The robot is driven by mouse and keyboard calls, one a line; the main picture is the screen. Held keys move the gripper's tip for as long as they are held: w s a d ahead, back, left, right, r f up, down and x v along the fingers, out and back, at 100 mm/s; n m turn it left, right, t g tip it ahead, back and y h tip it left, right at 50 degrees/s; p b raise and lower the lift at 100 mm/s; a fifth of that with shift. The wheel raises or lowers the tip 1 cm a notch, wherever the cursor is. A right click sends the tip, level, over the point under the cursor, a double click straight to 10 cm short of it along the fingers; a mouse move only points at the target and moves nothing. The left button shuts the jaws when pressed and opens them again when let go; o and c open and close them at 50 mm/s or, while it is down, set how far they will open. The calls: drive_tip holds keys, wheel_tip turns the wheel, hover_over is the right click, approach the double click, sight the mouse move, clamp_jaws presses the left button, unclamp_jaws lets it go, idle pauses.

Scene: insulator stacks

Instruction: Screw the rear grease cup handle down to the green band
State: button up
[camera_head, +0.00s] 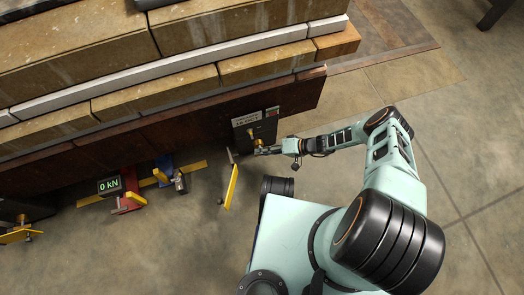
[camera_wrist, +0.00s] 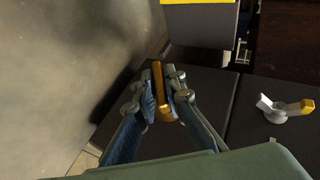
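A brass-coloured grease cup handle (camera_wrist: 158,82) stands between the fingertips of my gripper (camera_wrist: 161,104) in the wrist view. Both fingertips lie close against its sides, and my gripper looks shut on it. A second handle, pale with a yellow tip (camera_wrist: 285,108), sits on the dark panel to the right, apart from my gripper. In the head view my gripper (camera_head: 260,149) is at the lower part of the dark panel (camera_head: 243,140). A brass handle (camera_head: 251,133) shows just above it. I cannot make out the green band on the held cup.
A label plate (camera_head: 246,117) is at the panel's top. A yellow lever (camera_head: 231,187) stands left of my gripper. Further left are a display reading 0 kN (camera_head: 109,185) and a red bracket (camera_head: 131,198). Stacked stone blocks (camera_head: 150,95) rise behind. The floor at right is open.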

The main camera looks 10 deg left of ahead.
drive_tip(key=o, duration=0.4)
drive_tip(key=shift+o, duration=0.2)
drive_tip(key=shift+w+d+r, duration=0.1)
drive_tip(key=shift+d, duration=0.15)
drive_tip(key=v, duration=1.1)
drive_tip(key=shift+d, duration=0.2)
drive_tip(key=shift+r, duration=0.1)
